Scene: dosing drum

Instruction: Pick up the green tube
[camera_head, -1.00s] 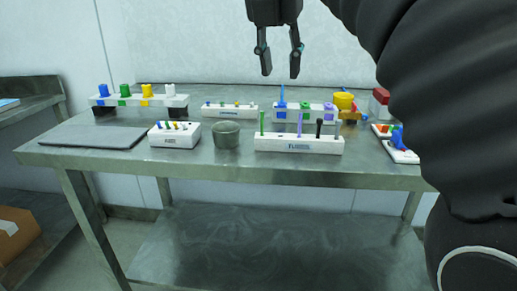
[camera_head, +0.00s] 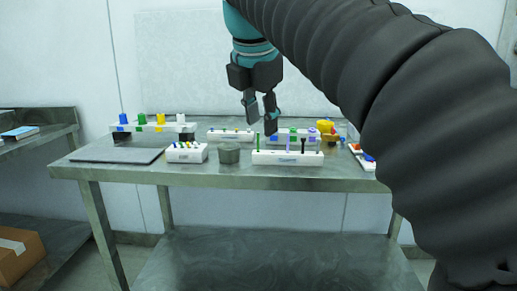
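A thin green tube (camera_head: 258,143) stands upright at the left end of the long white front rack (camera_head: 287,158). A purple tube (camera_head: 289,143) and a black tube (camera_head: 303,145) stand in the same rack. My gripper (camera_head: 262,124) points down, with its fingers apart and nothing between them. In the picture its fingertips appear just above the green tube's top; how far apart they are in depth I cannot tell.
A grey round pot (camera_head: 229,153) and a small white rack (camera_head: 187,153) stand left of the front rack. A raised rack with coloured caps (camera_head: 152,127) stands behind a grey flat plate (camera_head: 112,155). A yellow cup (camera_head: 325,126) is at the right. The table's front edge is clear.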

